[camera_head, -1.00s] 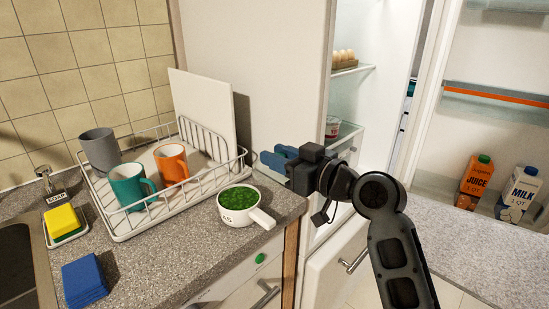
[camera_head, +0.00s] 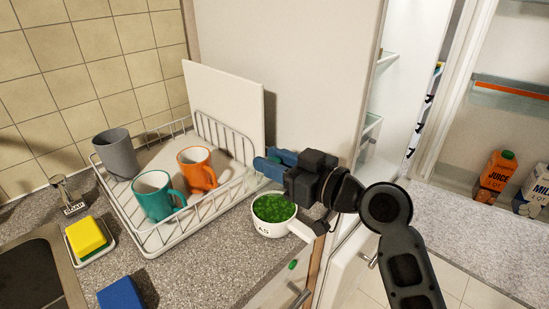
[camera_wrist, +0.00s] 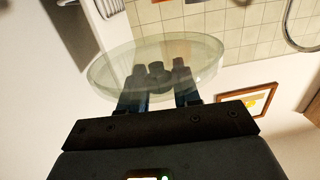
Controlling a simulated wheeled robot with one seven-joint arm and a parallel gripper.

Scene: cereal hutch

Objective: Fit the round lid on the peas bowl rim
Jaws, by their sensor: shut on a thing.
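The peas bowl (camera_head: 272,224) is white with a side handle and full of green peas. It stands uncovered on the counter at the front right of the dish rack. My gripper (camera_head: 268,163) is above and behind the bowl, near the rack's right end. In the wrist view my gripper (camera_wrist: 160,80) is shut on the round lid (camera_wrist: 208,62), a clear disc with a dark knob between the fingers. In the head view the lid is hard to make out. It is apart from the bowl rim.
The dish rack (camera_head: 152,252) holds a grey mug (camera_head: 116,155), a teal mug (camera_head: 152,197), an orange mug (camera_head: 196,170) and a white board (camera_head: 225,100). The open fridge is at right.

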